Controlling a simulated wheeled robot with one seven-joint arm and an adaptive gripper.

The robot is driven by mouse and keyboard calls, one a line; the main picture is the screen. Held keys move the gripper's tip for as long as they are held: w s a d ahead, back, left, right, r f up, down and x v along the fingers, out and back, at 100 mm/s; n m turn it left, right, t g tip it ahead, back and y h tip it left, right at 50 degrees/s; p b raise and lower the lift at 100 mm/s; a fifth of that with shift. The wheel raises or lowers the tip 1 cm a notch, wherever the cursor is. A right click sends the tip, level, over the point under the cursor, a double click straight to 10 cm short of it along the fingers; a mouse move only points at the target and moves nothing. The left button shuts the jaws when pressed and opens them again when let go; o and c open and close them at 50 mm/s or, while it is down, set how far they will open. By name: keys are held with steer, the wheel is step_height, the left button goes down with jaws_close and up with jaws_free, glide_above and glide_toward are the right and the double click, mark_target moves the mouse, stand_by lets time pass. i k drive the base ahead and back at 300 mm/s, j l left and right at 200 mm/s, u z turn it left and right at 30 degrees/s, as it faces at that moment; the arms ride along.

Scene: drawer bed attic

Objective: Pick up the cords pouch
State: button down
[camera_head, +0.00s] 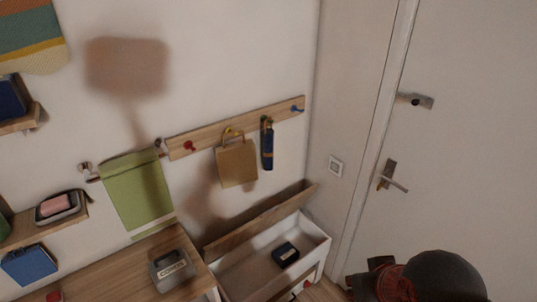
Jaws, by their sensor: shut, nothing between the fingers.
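The cords pouch (172,271) is a grey pouch with a handle-like top and a white label reading CORDS. It sits upright on the wooden top at the lower left, near its right end. My gripper (362,283) shows as dark parts at the bottom right edge, beside my dark, red-ringed arm. It is shut and empty, far to the right of the pouch and apart from it. Its fingertips are hard to make out and partly cut off.
An open white drawer box (272,262) with a dark item (285,254) inside lies between pouch and gripper; its wooden lid (262,218) is raised. A green cloth (138,190) hangs behind the pouch. A peg rail (205,142) holds a paper bag (237,165). A door (465,150) stands right.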

mark_target(171, 270)
steer(key=u, duration=1.4)
steer(key=i+l, duration=1.05)
